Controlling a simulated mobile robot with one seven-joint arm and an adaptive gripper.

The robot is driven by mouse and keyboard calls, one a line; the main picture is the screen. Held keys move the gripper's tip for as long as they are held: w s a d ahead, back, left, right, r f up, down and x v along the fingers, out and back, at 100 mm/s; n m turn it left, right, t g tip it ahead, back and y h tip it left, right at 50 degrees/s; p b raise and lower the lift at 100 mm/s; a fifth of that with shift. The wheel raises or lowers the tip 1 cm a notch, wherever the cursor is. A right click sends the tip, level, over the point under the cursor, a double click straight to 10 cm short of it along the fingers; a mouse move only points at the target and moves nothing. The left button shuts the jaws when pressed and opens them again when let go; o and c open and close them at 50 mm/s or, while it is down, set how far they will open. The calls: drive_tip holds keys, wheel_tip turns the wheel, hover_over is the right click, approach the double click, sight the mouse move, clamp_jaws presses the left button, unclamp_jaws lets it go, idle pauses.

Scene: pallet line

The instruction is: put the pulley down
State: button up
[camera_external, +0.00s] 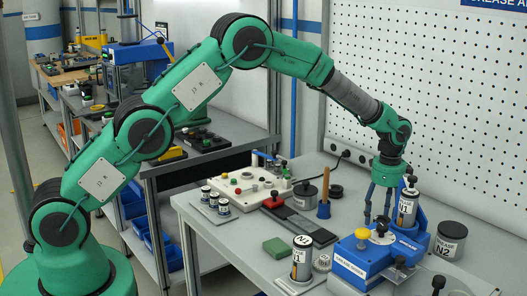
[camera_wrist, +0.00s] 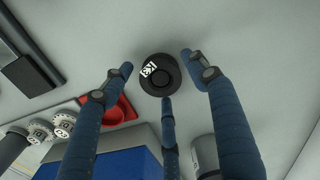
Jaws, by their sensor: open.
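A black, round, stepped piece with a small white label, which looks like the pulley (camera_wrist: 158,75), is in the upper middle of the wrist view, over the grey tabletop. My gripper (camera_wrist: 157,75) has its blue fingers spread around it. Gaps show at the left and right fingers; the third finger's tip is close to its lower edge, and I cannot tell whether it touches. In the external view my gripper (camera_external: 378,217) points down behind the blue box with the yellow knob (camera_external: 365,262). I cannot make out the pulley there.
The grey bench (camera_external: 210,237) carries a dark labelled jar (camera_external: 305,197), a wooden-handled tool (camera_external: 324,190), a green block (camera_external: 278,247), a labelled cylinder (camera_external: 301,262) and the N2 jar (camera_external: 451,242). A red piece (camera_wrist: 115,108) lies near the left finger. Bare tabletop surrounds the pulley's upper side.

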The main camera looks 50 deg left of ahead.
wheel_tip(320, 180, up, 12)
drive_tip(key=p, duration=0.2)
drive_tip(key=shift+p, duration=0.4)
idle(0.5)
wheel_tip(320, 180, up, 14)
drive_tip(key=n+t, duration=0.1)
drive_tip(key=n, duration=0.2)
hover_over(382, 221)
drive_tip(key=s+a, duration=0.7)
drive_tip(key=s, duration=0.2)
drive_tip(key=s+a+r+n+t, duration=0.1)
drive_tip(key=s+a+r+n, duration=0.1)
drive_tip(key=s+a+r, duration=0.35)
drive_tip(key=s+a+r+n+t, duration=0.1)
drive_tip(key=s+a+r+n, duration=0.1)
drive_tip(key=s+r, duration=0.55)
drive_tip(key=s+a+f+n+t, duration=0.1)
drive_tip(key=s+a+n, duration=0.1)
drive_tip(key=s, duration=0.9)
drive_tip(key=s+a+n, duration=0.2)
drive_tip(key=s+a, duration=0.1)
drive_tip(key=s, duration=0.8)
drive_tip(key=s+a+f+n+t, duration=0.1)
drive_tip(key=s+a+n, duration=0.1)
drive_tip(key=s, duration=0.8)
drive_tip(key=shift+s+a+f+n+t, duration=0.3)
drive_tip(key=shift+s+a+f, duration=0.1)
drive_tip(key=shift+a, duration=0.4)
